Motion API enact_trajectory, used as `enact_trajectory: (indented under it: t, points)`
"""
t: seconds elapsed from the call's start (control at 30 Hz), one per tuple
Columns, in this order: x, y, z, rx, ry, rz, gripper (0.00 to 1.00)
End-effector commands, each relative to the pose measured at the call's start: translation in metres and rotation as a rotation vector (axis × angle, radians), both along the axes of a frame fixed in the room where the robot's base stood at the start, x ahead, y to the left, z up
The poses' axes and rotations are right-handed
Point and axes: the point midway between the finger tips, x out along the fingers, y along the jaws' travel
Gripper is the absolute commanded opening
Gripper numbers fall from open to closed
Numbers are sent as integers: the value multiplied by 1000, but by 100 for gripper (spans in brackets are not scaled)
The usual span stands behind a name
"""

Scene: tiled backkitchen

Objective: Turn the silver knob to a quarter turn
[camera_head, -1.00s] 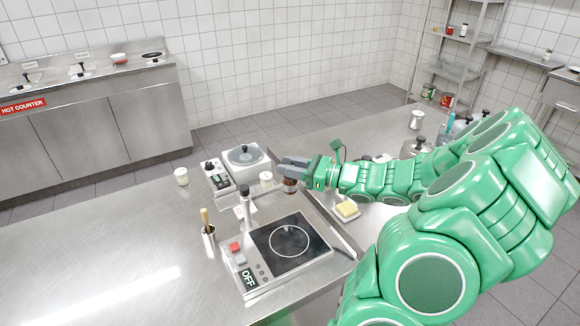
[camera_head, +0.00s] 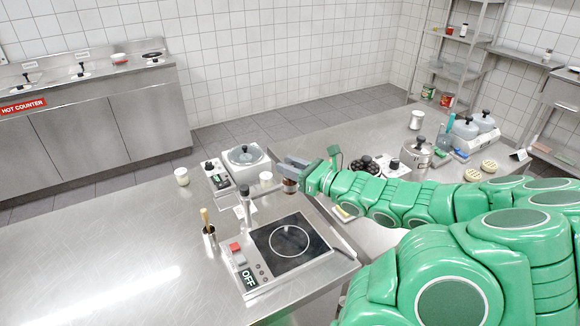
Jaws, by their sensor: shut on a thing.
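The hot plate (camera_head: 288,243) lies on the near counter, with a red button (camera_head: 235,247), an OFF label and small round knobs (camera_head: 262,270) along its left side. I cannot tell which knob is the silver one. Behind it stands a white appliance (camera_head: 246,163) with a control panel (camera_head: 217,177) that carries a dark-topped knob. My gripper (camera_head: 292,164) is well away from the hot plate's knobs, to the right of the white appliance. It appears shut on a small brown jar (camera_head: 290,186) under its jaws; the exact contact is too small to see.
A white jar (camera_head: 181,177) stands farther left. The left counter is clear.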

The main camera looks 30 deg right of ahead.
Motion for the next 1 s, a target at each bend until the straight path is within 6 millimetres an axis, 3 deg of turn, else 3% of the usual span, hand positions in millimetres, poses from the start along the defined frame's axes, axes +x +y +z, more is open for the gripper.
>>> enact_trajectory:
  t: [0.5,0.53,0.6,1.0]
  points:
    - [0,-1,0,-1,0,-9,1]
    - [0,-1,0,-1,0,-9,36]
    - [0,-1,0,-1,0,-8,47]
    - [-2,-2,0,-1,0,-7,50]
